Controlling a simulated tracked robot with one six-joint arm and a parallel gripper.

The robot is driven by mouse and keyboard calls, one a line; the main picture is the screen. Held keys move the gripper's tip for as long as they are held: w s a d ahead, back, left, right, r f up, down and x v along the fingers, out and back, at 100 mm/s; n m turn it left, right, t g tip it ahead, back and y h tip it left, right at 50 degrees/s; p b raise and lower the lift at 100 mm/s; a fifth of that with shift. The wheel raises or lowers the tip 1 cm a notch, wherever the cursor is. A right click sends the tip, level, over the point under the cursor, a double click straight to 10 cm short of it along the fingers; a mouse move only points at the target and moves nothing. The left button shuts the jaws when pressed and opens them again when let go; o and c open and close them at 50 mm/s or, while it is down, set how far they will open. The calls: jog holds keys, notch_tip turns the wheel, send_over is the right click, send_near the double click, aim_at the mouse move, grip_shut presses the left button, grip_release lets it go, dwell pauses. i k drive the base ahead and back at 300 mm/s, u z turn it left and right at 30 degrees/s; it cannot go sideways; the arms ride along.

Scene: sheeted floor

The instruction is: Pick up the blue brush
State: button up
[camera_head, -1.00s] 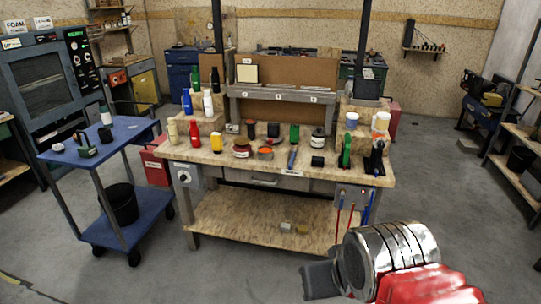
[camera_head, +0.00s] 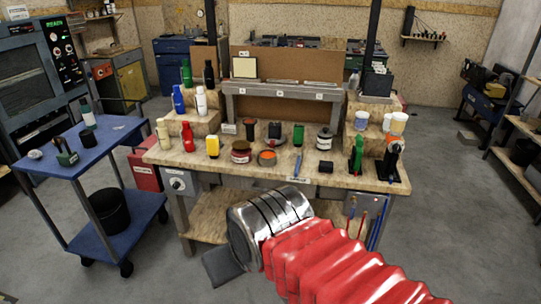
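A slim blue item that looks like the blue brush (camera_head: 297,165) lies near the front edge of the wooden workbench (camera_head: 222,160), right of the middle, with a small label in front of it. It is too small to make out bristles. My gripper (camera_head: 222,266) shows only as a dark grey block at the end of my silver and red arm, low in front of the bench. It is apart from the brush, nearer to me and to its left. Its fingers are mostly hidden behind the wrist, so I cannot see its opening.
An orange-topped tin (camera_head: 267,158) stands left of the brush, and a small black box (camera_head: 326,166) is to its right. Bottles stand on wooden steps at the left. A green tool (camera_head: 357,155) stands at the right. A blue cart (camera_head: 105,143) is left of the bench.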

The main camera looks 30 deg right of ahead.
aim_at(296, 174)
jog(key=u, duration=0.05)
jog(key=i, duration=1)
jog(key=z, duration=0.6)
jog(key=i, duration=0.65)
jog(key=z, duration=0.4)
